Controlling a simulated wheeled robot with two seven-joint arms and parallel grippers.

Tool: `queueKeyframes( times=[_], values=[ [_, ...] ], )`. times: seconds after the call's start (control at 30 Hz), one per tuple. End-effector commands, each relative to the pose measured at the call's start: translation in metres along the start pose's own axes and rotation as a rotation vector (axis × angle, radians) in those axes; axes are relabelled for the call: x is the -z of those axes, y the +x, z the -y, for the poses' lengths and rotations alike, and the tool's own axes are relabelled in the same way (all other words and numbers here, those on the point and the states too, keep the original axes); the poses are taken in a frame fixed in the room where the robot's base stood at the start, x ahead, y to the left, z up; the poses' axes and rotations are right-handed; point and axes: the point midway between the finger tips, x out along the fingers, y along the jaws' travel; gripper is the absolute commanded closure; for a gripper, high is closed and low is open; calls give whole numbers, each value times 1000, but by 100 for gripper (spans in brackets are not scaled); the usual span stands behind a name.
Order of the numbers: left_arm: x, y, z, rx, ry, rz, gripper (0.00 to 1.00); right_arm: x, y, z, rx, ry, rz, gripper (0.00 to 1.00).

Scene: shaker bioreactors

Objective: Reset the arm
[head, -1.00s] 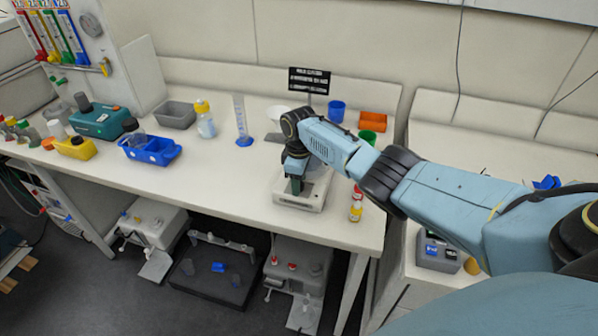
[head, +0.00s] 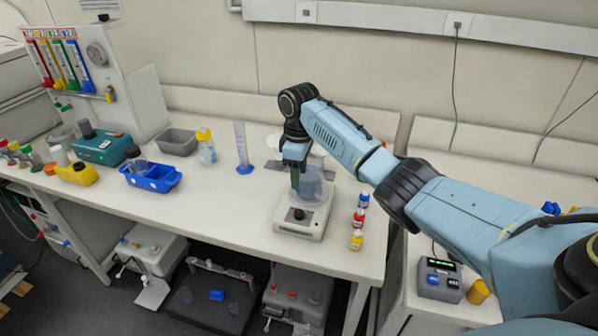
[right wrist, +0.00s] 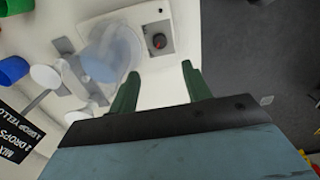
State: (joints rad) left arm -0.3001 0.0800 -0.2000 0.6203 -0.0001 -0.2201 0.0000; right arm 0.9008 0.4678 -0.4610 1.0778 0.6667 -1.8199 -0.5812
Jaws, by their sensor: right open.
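My right gripper (head: 296,182) hangs fingers-down from the right arm, in front of the clear vessel. In the right wrist view its two green fingers (right wrist: 160,88) are spread apart with nothing between them. The white bench device (head: 298,226) has a dark knob at its front. A clear, bluish vessel (head: 315,188) stands on it, and the device (right wrist: 158,12) and vessel (right wrist: 110,55) also show in the wrist view, beyond the fingertips. My left gripper is not in view.
Small bottles with coloured caps (head: 358,220) stand in a row right of the device. A measuring cylinder (head: 242,150), a wash bottle (head: 206,147) and a blue rack (head: 150,178) stand to the left. The front bench left of the device is clear.

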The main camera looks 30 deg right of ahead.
Motion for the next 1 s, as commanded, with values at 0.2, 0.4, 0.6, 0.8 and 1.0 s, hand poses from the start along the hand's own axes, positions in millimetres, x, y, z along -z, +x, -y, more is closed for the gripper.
queueKeyframes(
  times=[0.2,0.4,0.6,0.8,1.0],
  values=[
    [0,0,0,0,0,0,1,0,0,0,0,0,-1,52],
    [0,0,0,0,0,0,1,0,3,2,-1,-2,0,52],
    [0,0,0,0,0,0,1,3,47,42,-12,-19,-1,52],
    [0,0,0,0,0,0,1,-8,108,122,-33,-4,-50,52],
    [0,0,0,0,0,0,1,-37,140,200,-41,80,-126,52]
  ],
)
